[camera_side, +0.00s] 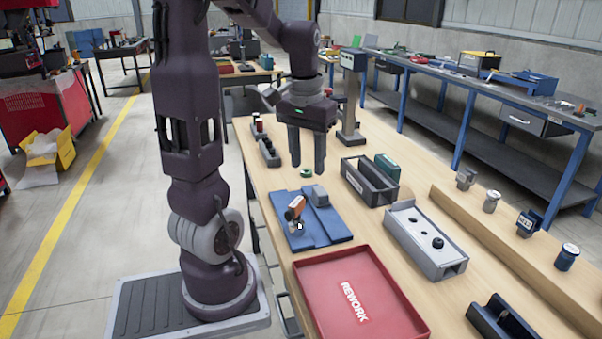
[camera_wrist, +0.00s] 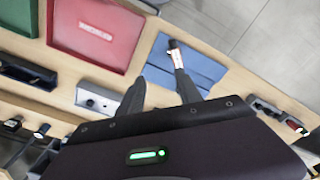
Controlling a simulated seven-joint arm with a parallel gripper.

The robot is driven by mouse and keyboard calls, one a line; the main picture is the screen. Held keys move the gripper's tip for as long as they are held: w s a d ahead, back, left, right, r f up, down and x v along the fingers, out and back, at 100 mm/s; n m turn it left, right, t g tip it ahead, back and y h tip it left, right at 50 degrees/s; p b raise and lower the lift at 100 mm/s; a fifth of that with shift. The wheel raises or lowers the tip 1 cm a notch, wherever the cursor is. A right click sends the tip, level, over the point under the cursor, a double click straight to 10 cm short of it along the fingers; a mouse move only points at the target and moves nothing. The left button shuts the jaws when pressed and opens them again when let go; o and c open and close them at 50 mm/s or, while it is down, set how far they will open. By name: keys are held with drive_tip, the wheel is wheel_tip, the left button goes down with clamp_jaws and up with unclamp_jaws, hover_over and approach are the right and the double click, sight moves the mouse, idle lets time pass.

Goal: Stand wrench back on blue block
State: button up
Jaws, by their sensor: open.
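A flat blue block (camera_side: 335,224) lies on the wooden table and also shows in the wrist view (camera_wrist: 207,72). A small tool with an orange part (camera_side: 297,206) and a pale end is on its left side; it may be the wrench, but its shape is too small to tell. It also shows in the wrist view (camera_wrist: 174,50), partly behind a fingertip. A grey piece (camera_side: 320,195) sits at the block's far edge. My gripper (camera_side: 308,167) is open and empty, pointing down above the table, beyond the block in the side view.
A red REWORK tray (camera_side: 318,286) lies in front of the block. A dark open holder (camera_side: 369,182), a green box (camera_side: 388,167) and a grey fixture (camera_side: 425,243) stand to the right.

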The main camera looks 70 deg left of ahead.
drive_tip(key=s+d+r+m+t, duration=0.1)
drive_tip(key=s+d+m+t, duration=0.1)
drive_tip(key=d, duration=0.8)
drive_tip(key=s+d+r+m+t, duration=0.2)
drive_tip(key=s+d+m+t, duration=0.1)
drive_tip(key=d, duration=0.8)
drive_tip(key=s+m, duration=0.1)
drive_tip(key=m, duration=0.1)
drive_tip(key=shift+s+r+m, duration=0.3)
drive_tip(key=shift+m, duration=0.1)
